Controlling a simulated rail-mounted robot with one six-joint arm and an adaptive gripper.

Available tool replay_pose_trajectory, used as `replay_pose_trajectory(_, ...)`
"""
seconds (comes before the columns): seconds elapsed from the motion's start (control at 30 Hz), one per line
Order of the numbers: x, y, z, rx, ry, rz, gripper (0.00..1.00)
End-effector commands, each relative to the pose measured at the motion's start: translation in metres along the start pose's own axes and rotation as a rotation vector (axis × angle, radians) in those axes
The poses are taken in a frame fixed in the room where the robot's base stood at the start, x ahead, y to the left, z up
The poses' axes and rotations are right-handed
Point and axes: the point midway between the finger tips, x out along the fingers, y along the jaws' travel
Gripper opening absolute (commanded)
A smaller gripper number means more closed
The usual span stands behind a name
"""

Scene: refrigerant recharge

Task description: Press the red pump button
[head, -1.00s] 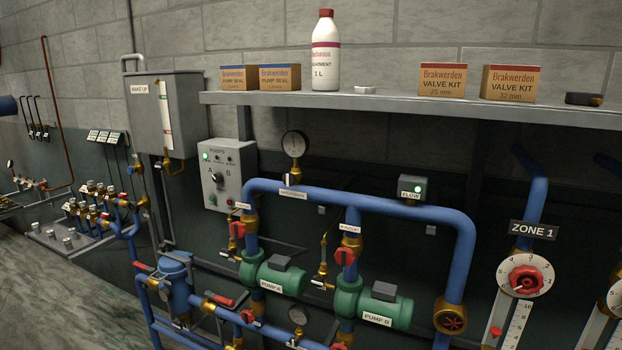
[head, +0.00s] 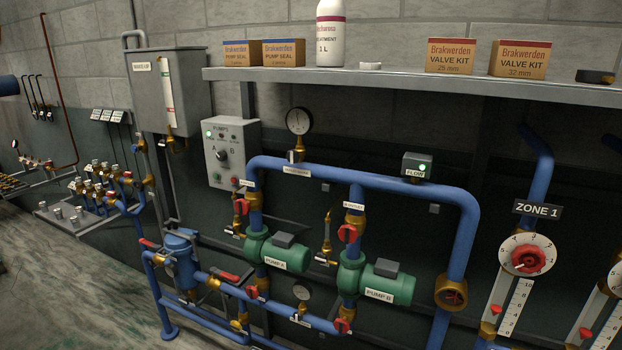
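The grey pump control box (head: 240,135) is on the wall left of centre in the head view, under the shelf. It has a lit green lamp (head: 209,134) at its upper left and a black selector knob (head: 222,156) between the letters A and B. Near its lower edge are a small green button (head: 217,176) and, to the right, a small red button (head: 234,181). The buttons are too small to tell whether they are pressed. My gripper is not in view.
Blue pipes (head: 400,181) with green pumps A (head: 278,257) and B (head: 385,285) stand right of and below the box. A grey tank (head: 177,90) is left of it. The shelf (head: 400,84) above holds boxes and a bottle. Floor shows at lower left.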

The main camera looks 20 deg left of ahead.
Motion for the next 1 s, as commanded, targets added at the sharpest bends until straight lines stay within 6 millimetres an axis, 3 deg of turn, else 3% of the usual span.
replay_pose_trajectory(0.37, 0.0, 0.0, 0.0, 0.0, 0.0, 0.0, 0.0)
replay_pose_trajectory(1.0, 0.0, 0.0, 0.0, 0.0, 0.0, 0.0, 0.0)
